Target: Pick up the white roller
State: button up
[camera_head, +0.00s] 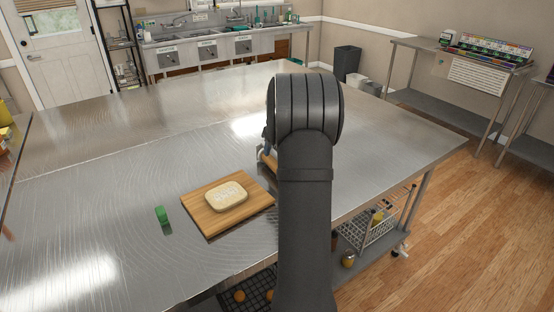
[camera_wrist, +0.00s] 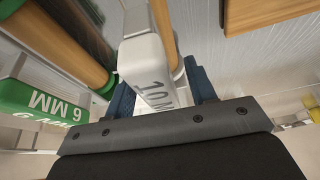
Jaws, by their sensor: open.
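The white roller (camera_wrist: 147,62) shows in the wrist view as a white end piece marked with "10M" and a wooden part beside it. Its white end lies between the two blue fingers of my gripper (camera_wrist: 160,88), which is open around it. Whether the fingers touch it I cannot tell. In the head view my arm hides most of the gripper and the white roller; only a bit of a blue finger and a wooden piece (camera_head: 269,161) show left of the arm.
In the wrist view a green end piece marked "6 MM" (camera_wrist: 40,100) and a wooden rod (camera_wrist: 68,40) lie close on the left. In the head view dough (camera_head: 226,195) rests on a wooden board (camera_head: 207,225), with a green block (camera_head: 162,215) to its left. The steel table (camera_head: 90,190) is otherwise mostly clear.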

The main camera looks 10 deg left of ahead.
jog(key=c, duration=1)
jog(key=shift+r, duration=0.1)
jog(key=shift+c, duration=0.2)
jog(key=shift+r, duration=0.55)
notch_tip(320, 180, up, 3)
jog(key=shift+f, duration=0.15)
jog(key=s+d+r, duration=0.3)
jog(key=d+r, duration=0.4)
jog(key=d, duration=0.4)
jog(key=shift+s, duration=0.1)
jog(key=shift+o, duration=1.4)
grip_shut()
